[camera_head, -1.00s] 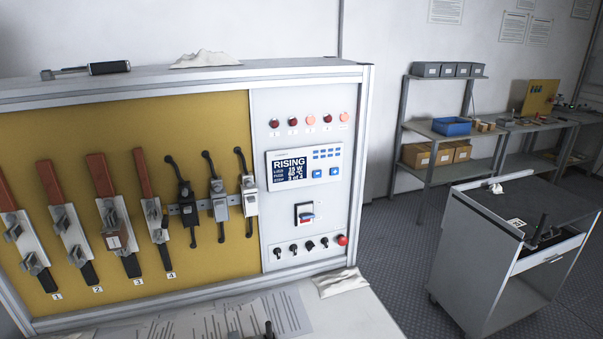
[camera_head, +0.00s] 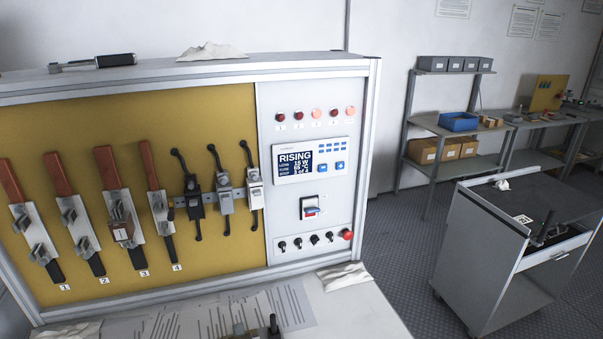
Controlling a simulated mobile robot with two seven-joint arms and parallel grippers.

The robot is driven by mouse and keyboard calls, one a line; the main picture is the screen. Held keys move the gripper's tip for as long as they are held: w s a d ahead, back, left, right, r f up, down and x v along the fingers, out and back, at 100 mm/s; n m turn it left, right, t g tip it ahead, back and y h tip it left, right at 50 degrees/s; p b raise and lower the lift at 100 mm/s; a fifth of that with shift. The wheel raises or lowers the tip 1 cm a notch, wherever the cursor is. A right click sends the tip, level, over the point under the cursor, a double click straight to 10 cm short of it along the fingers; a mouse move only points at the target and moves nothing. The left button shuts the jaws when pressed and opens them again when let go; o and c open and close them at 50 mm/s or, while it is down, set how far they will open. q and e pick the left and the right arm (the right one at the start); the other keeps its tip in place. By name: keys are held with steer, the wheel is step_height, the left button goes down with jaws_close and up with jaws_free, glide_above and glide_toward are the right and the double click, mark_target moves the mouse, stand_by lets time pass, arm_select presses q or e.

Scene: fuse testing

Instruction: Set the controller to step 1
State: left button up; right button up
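The controller (camera_head: 311,161) is a white panel module on the right side of the test cabinet. Its dark display (camera_head: 295,163) reads RISING, with smaller lines below that are too small to read surely. Two blue square buttons (camera_head: 333,168) sit right of the display, under rows of small blue keys. Above it is a row of round lamps (camera_head: 316,112), some dark red and some lit pale red. Neither gripper is recognisable in the view.
The yellow board (camera_head: 90,130) carries several fuse holders and black-handled clamps. Papers (camera_head: 240,310) and crumpled cloths (camera_head: 343,276) lie on the bench. A grey cart (camera_head: 480,265) and shelves stand right; floor between is open.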

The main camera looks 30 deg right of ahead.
jaws_close()
stand_by(1.3)
